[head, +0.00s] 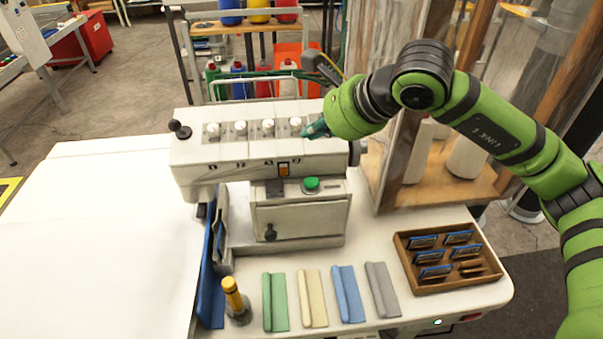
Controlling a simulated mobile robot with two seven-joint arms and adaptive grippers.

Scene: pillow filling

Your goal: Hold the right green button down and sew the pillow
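The white sewing machine (225,160) stands on the table, with a row of knobs on its top. A round green button (312,183) sits on the machine's lower step, uncovered. A small green round spot (437,322) shows on the table's front edge. My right gripper (312,130) is at the top right end of the machine, beside the rightmost knob and above the green button. Its teal fingertips are small here, and I cannot tell whether they are open or touching. A blue fabric piece (208,285) hangs at the machine's left. I cannot identify a pillow. My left gripper is out of view.
Folded green (274,302), cream (312,298), blue (348,293) and grey (382,290) cloths lie in front. A wooden tray (447,283) of labels is at right. A yellow-topped bottle (235,300) stands left. A white surface (95,240) fills the left.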

